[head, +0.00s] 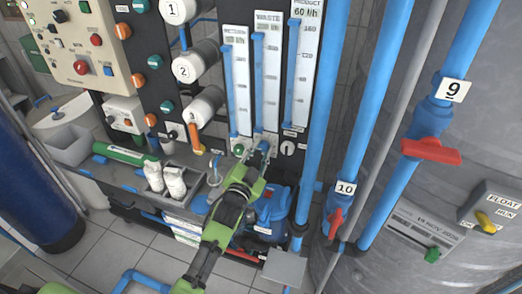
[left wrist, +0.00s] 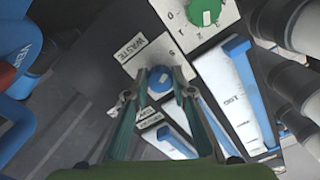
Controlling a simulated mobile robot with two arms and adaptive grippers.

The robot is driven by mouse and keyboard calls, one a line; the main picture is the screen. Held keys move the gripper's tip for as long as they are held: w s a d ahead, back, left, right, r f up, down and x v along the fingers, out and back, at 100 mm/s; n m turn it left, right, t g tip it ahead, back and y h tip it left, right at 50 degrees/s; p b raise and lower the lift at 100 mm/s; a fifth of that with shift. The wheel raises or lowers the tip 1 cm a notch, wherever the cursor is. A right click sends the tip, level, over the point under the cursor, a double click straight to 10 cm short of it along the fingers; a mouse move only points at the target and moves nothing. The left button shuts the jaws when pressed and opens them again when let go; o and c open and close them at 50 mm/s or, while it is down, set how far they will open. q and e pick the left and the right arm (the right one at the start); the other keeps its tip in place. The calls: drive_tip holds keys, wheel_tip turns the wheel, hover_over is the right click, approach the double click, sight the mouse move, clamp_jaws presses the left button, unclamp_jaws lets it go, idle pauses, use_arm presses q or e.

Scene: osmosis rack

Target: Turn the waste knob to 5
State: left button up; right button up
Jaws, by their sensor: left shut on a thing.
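The waste knob (left wrist: 159,84) is blue and sits on a white plate (left wrist: 134,64) marked WASTE, with a 5 printed near the knob. My left gripper (left wrist: 153,97) has a finger on each side of this knob and is shut on it. The fingers hide part of the dial, and I cannot tell exactly where the knob points. In the head view, my left gripper (head: 257,155) reaches up to the foot of the WASTE flow meter (head: 267,75), and the knob is mostly hidden there. My right gripper is not in view.
A green knob (left wrist: 204,12) sits on the neighbouring plate, close to the fingers; it also shows in the head view (head: 238,150). Blue pipes (head: 322,110) and a red valve handle (head: 431,151) stand to the right. A grey trough (head: 125,178) lies to the left.

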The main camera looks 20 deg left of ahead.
use_arm(q)
drive_tip(key=shift+f, duration=0.1)
drive_tip(key=o, duration=1.1)
drive_tip(key=s, duration=1.2)
drive_tip(key=shift+a, duration=0.25)
